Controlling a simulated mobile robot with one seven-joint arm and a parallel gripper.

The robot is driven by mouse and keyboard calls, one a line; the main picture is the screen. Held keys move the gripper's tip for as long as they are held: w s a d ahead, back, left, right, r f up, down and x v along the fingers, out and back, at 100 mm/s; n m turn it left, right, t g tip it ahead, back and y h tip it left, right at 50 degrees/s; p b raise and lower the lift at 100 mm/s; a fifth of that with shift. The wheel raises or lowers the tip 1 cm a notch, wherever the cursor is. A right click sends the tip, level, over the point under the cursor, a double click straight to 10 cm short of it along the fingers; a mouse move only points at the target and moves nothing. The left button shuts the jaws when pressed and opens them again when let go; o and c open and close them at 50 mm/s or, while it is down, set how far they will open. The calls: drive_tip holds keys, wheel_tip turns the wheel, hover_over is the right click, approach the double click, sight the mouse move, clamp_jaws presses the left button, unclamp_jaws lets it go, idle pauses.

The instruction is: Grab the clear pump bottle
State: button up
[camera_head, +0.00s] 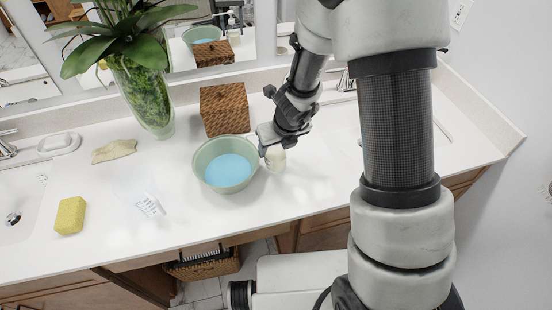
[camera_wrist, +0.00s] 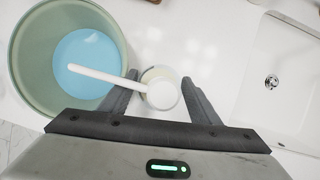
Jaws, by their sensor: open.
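A small pump bottle (camera_head: 276,159) with pale cream contents stands on the white counter, just right of the green bowl. In the wrist view, the bottle (camera_wrist: 160,75) is seen from above, with its round white pump head (camera_wrist: 161,95) and long white spout reaching left over the bowl's rim. My gripper (camera_wrist: 159,82) is open, with one dark finger on each side of the bottle. Small gaps show, and I see no firm contact. In the head view, my gripper (camera_head: 268,148) partly hides the bottle's upper part.
The green bowl (camera_head: 201,180) with blue contents is close on the left. A woven box (camera_head: 224,108) and a plant vase (camera_head: 146,95) stand behind. A clear object (camera_head: 150,205), a yellow sponge (camera_head: 70,216) and a folded cloth (camera_head: 113,151) lie further left. Counter in front is clear.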

drive_tip(key=c, duration=1)
drive_tip(key=shift+r, duration=0.15)
